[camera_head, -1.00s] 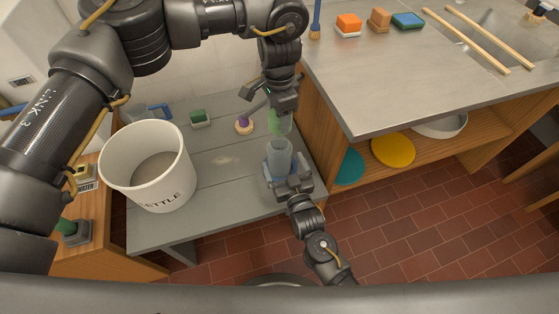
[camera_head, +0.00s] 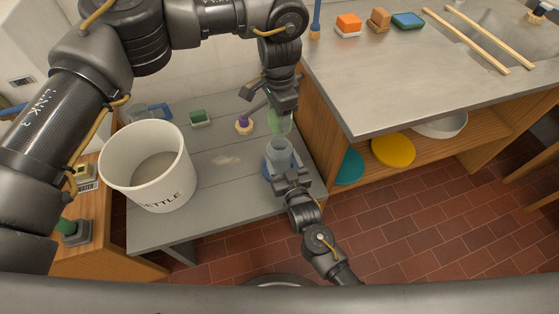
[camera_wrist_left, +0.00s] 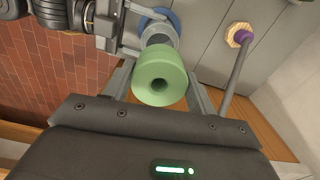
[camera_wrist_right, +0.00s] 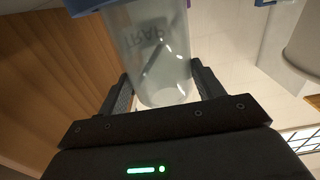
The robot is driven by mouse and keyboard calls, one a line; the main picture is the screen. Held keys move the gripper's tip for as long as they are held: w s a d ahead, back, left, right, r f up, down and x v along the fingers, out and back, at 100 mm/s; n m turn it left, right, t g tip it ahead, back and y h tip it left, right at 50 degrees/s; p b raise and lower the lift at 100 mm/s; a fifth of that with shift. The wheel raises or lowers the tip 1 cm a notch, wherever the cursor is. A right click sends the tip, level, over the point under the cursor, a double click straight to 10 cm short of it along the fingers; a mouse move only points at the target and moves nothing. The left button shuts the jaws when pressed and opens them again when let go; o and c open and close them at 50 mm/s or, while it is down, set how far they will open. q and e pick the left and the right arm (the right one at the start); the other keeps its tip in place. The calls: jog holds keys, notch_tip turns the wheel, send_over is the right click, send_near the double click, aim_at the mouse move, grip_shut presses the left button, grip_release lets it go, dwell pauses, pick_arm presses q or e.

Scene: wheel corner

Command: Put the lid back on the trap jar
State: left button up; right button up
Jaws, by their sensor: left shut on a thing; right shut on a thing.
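A green round lid (camera_head: 279,123) with a hole in its middle is in my left gripper (camera_head: 282,112), which is shut on it above the bench. In the left wrist view the lid (camera_wrist_left: 160,78) sits between the fingers, with the jar (camera_wrist_left: 160,32) behind it. The clear jar (camera_head: 280,152), marked TRAP, stands open and upright just below the lid, apart from it. My right gripper (camera_head: 288,176) is shut on the jar from the front; the right wrist view shows the jar (camera_wrist_right: 155,55) between both fingers. A blue part (camera_head: 268,171) shows around the jar's lower side, partly hidden.
A large white bucket (camera_head: 150,165) stands left on the grey bench (camera_head: 220,185). The wooden cabinet (camera_head: 314,140) with a steel counter (camera_head: 375,80) rises close right of the jar.

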jog(key=shift+c, duration=0.8)
pick_arm(q)
jog(key=shift+a+f, duration=0.1)
jog(key=shift+f, duration=2.4)
jog(key=shift+s+f, duration=0.1)
jog(key=shift+f, duration=0.8)
jog(key=shift+f, duration=0.5)
